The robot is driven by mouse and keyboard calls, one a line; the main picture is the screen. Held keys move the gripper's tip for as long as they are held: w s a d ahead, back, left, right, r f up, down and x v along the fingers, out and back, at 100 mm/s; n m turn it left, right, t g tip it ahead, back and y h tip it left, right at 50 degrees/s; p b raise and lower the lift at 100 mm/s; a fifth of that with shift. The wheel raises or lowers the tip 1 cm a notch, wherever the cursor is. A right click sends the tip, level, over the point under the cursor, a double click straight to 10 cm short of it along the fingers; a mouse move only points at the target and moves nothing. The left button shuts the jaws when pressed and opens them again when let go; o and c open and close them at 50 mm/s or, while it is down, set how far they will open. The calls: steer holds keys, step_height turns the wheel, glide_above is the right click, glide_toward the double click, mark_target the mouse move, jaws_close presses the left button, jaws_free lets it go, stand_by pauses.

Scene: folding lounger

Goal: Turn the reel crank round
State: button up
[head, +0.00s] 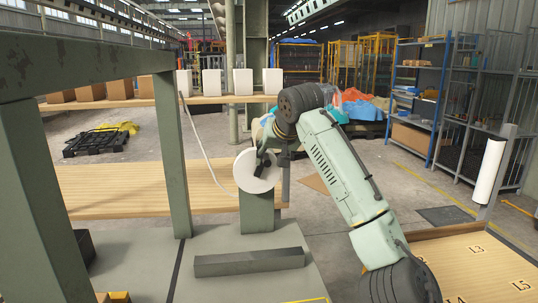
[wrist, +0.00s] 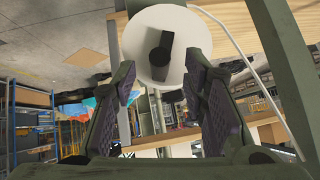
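The reel (head: 252,172) is a white disc on a green-grey post (head: 257,212). A dark crank handle (head: 266,163) is on its face. In the wrist view the white disc (wrist: 157,38) is at the top middle, with the dark crank (wrist: 160,55) upright on it. My gripper (wrist: 163,85) is open, with its two padded fingers apart on either side below the disc. The crank lies beyond the fingertips, between their lines, and nothing is held. In the head view my arm partly hides the gripper, near the reel's right side.
A white cord (head: 203,140) runs from the shelf (head: 215,99) to the reel. The shelf carries white and brown boxes. A green frame post (head: 172,150) stands left of the reel. A dark bar (head: 249,262) lies on the grey surface in front.

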steer(key=shift+x, duration=1.3)
steer(key=shift+c, duration=0.5)
jaws_close()
